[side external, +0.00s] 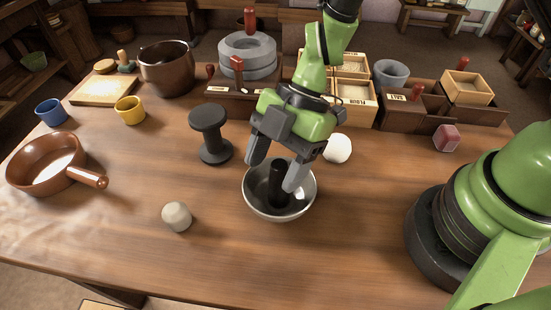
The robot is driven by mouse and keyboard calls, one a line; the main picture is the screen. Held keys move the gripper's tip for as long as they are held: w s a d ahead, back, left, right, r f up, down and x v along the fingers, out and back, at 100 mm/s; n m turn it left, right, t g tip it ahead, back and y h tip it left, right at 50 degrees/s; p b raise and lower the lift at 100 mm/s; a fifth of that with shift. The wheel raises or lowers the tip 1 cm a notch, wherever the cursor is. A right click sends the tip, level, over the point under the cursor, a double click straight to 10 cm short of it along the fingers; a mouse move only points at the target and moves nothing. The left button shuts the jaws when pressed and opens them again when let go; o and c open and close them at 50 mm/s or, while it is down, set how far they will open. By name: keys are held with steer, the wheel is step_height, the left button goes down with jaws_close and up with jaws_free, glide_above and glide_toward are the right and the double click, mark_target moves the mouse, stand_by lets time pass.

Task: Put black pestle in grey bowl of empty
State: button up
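The black pestle (277,188) stands roughly upright inside the shiny grey bowl (252,202), which sits near the middle of the wooden table. My gripper (275,172) points down over the bowl. Its two grey fingers are spread apart, one to the left of the pestle's top and one to the right. The right finger overlaps part of the pestle and the bowl's rim in this view. The fingers look open, with no clear grip on the pestle. The pestle's lower end is inside the bowl.
A dark spool-shaped stand (208,125) is left of the bowl. A white ball (338,149) lies close right, and a pale knob (177,216) front left. A brown pan (42,168) is far left. Wooden boxes (356,98) line the back. The front table is clear.

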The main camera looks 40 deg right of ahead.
stand_by(0.4)
step_height(320, 180, up, 6)
steer(key=shift+r, duration=0.5)
steer(key=shift+d+r, duration=0.1)
steer(key=shift+r, duration=0.1)
steer(key=s+d+r+m+t+h, duration=0.2)
steer(key=s+d+r+m+t, duration=0.2)
steer(key=d+r+m, duration=0.3)
steer(key=s+d+r+m+t+h, duration=0.2)
steer(key=s+d+r+m+t, duration=0.2)
steer(key=d+m, duration=0.5)
step_height(320, 180, up, 3)
steer(key=s+m, duration=0.2)
steer(key=m, duration=0.6)
steer(key=shift+r, duration=0.2)
